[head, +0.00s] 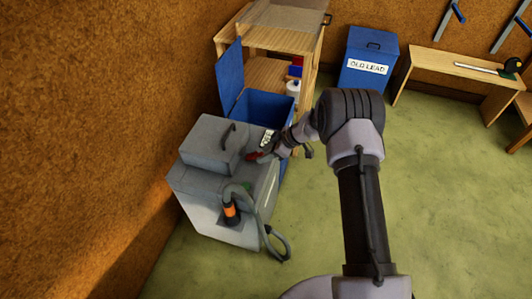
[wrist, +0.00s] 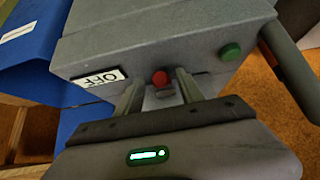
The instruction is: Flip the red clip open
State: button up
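A grey box-shaped machine (head: 212,190) stands by the left wall with a handled grey top section. In the wrist view, a small red part (wrist: 160,78), which looks like the red clip, sits on the machine's grey face (wrist: 180,45). A small grey piece shows just below it. My gripper (wrist: 158,84) is open, with one finger on each side of the red part; I cannot tell whether either finger touches it. In the head view, red (head: 254,156) shows at the tip of my gripper (head: 268,150), partly hidden by the arm.
A grey hose (head: 266,222) hangs at the machine's front. An open blue bin (head: 262,106) stands behind, beside a wooden shelf (head: 270,40). Green floor (head: 440,190) is clear at right.

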jog(key=p+v, duration=0.5)
jog(key=v, duration=1.2)
jog(key=shift+r+p, duration=0.2)
jog(key=shift+p, duration=0.2)
jog(key=shift+d, duration=0.15)
jog(key=s+a+r+m+h, duration=0.1)
jog(key=s+r+m, duration=0.2)
jog(key=s+r, duration=0.35)
jog(key=s+a+r+m+h, duration=0.1)
jog(key=s+a+r+m, duration=0.15)
jog(key=r, duration=0.65)
jog(key=s+a+r+m+h, duration=0.1)
jog(key=s+r+m, duration=0.2)
jog(key=s+r, duration=0.35)
jog(key=s+r+m+t, duration=0.1)
jog(key=s+r+m, duration=0.1)
jog(key=s, duration=0.4)
jog(key=s+d+r+m+t+h, duration=0.1)
jog(key=s+m, duration=0.3)
jog(key=s, duration=0.1)
jog(key=s+r+m+t+h, duration=0.1)
jog(key=s+r+m, duration=0.1)
jog(key=s+m, duration=0.2)
jog(key=s, duration=0.2)
jog(key=shift+s+d+r, duration=0.25)
jog(key=shift+s+r, duration=0.05)
jog(key=shift+s, duration=0.05)
